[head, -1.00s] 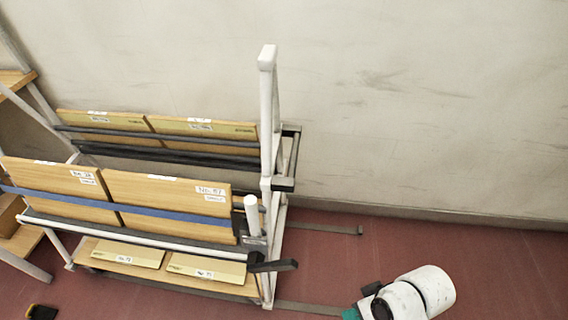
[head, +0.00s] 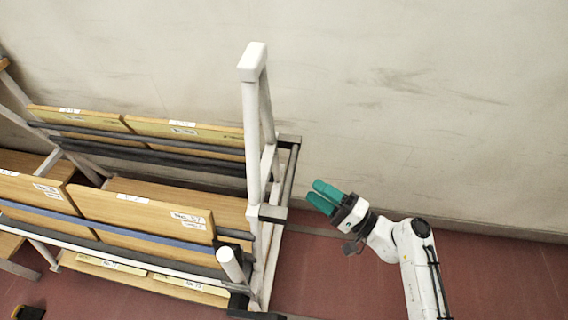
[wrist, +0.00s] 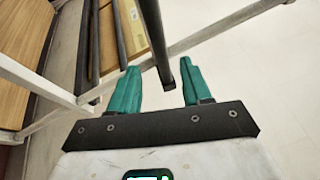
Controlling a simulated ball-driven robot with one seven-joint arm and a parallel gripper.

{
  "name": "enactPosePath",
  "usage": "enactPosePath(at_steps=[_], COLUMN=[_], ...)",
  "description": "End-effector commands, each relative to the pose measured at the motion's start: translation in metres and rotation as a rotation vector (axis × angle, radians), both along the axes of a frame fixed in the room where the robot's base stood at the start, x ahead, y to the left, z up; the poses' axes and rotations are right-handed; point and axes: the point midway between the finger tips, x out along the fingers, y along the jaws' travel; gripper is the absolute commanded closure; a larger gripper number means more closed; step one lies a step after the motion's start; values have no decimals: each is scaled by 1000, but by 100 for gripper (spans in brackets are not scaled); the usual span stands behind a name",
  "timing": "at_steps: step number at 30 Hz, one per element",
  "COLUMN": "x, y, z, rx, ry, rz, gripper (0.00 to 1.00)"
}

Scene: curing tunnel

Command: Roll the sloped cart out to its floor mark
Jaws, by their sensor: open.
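The sloped cart (head: 256,135) has a white frame carrying tilted wooden boards with labels, and it stands along the wall. A dark handle bar (head: 290,172) sticks out at its right end. My gripper (head: 323,195) is open and empty, just right of this bar in the head view. In the wrist view my gripper (wrist: 160,66) has its teal fingers spread, with a dark bar (wrist: 153,30) showing between them; contact cannot be told.
The pale wall (head: 420,90) runs behind the cart. Red floor (head: 500,270) is free to the right. Wooden shelving (head: 12,245) stands close at the left, and a small black and yellow object (head: 28,312) lies on the floor at lower left.

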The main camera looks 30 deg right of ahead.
Motion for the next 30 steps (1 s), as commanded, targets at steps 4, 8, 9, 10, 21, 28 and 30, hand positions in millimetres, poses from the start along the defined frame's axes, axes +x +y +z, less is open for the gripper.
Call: enactPosePath(at_steps=[4,8,9,10,21,28,30], x=[14,34,40,45,85,88,88], y=[9,22,26,29,52,55,55], z=[5,10,11,12,19,19,19], rx=[1,0,0,-1,-2,-2,-2], ry=[-1,-2,-2,-2,0,1,1], rz=[3,6,6,6,5,4,4], gripper=[52,52,52,52,52,52,52])
